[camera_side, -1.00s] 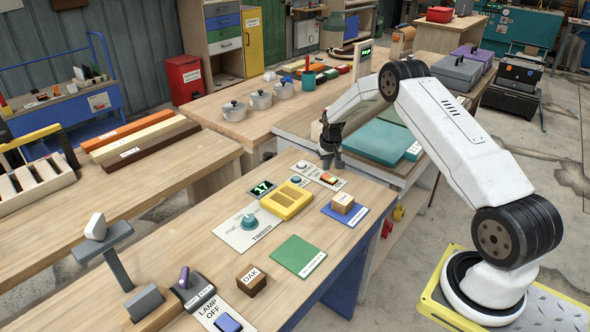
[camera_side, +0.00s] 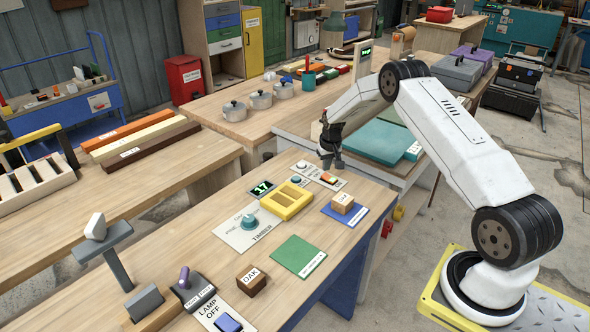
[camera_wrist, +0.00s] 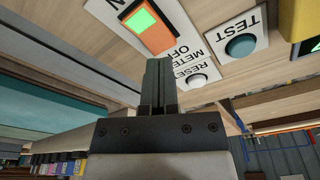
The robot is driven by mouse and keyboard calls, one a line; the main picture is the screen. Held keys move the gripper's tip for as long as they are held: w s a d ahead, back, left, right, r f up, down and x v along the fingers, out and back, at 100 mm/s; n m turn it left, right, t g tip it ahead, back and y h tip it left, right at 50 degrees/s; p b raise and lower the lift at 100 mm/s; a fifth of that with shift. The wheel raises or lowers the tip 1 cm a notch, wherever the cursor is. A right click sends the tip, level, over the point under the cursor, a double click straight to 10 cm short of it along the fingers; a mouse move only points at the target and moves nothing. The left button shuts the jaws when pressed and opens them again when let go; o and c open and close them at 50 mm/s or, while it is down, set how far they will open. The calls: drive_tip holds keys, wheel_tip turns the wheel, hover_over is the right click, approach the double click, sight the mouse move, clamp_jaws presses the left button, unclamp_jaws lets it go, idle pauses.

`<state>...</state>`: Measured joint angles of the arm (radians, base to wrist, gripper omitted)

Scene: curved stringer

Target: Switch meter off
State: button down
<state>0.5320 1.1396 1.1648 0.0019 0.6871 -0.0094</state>
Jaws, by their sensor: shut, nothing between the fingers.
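The meter switch is an orange rocker (camera_wrist: 158,38) with a lit green patch, on a white plate lettered METER OFF. In the wrist view the green patch lies on the half away from the OFF lettering. The switch (camera_side: 328,178) also shows in the side view, at the far end of the near bench. My gripper (camera_side: 333,165) points down close to the switch. In the wrist view my gripper (camera_wrist: 158,62) has its fingers together and empty, with the tips seen beside the switch's lower edge. Whether they touch it I cannot tell.
A TEST button (camera_wrist: 240,47) and a RESET button (camera_wrist: 198,81) sit close by.

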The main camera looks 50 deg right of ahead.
sight(325, 176)
drive_tip(key=shift+f, duration=1.2)
idle(1.2)
drive_tip(key=shift+r, duration=3.5)
drive_tip(key=shift+a+r, duration=0.2)
drive_tip(key=shift+a, duration=0.05)
drive_tip(key=s+a+r+n, duration=0.2)
drive_tip(key=s+a+r, duration=0.2)
drive_tip(key=a, duration=0.5)
drive_tip(key=s+a+r+n, duration=0.1)
drive_tip(key=s+a+r, duration=0.25)
drive_tip(key=a, duration=0.65)
drive_tip(key=s+a+r+n, duration=0.1)
drive_tip(key=s+a, duration=0.4)
drive_tip(key=s, duration=0.3)
drive_tip(key=s+a+r+n+t, duration=0.1)
drive_tip(key=s+a+n, duration=0.1)
drive_tip(key=s+a, duration=0.4)
drive_tip(key=shift+s+r+y, duration=0.25)
drive_tip(key=shift+s+y, duration=0.15)
drive_tip(key=shift+s, duration=0.65)
